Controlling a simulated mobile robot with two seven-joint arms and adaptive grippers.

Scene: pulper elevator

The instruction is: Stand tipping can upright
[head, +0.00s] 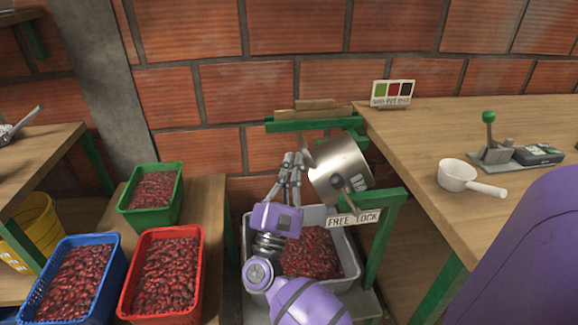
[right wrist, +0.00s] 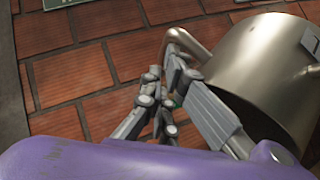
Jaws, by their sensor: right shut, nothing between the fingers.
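The tipping can (head: 340,172) is a shiny metal can hung in a green frame (head: 384,225), with a sign reading "FREE" and "LOCK" on the frame. The can is tilted, not upright. It fills the upper right of the right wrist view (right wrist: 262,62), where its bent tube handle (right wrist: 180,36) shows at its left. My right gripper (head: 292,160) is shut and empty, just left of the can. Its fingers (right wrist: 172,62) lie close by the handle; I cannot tell if they touch it. My left gripper is not in view.
A grey crate (head: 352,262) of red cherries stands below the can. Green (head: 177,200), red (head: 200,262) and blue (head: 118,262) crates of cherries stand at left. A wooden table (head: 420,130) at right holds a white scoop (head: 457,174) and a green-knobbed device (head: 489,117). A brick wall is behind.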

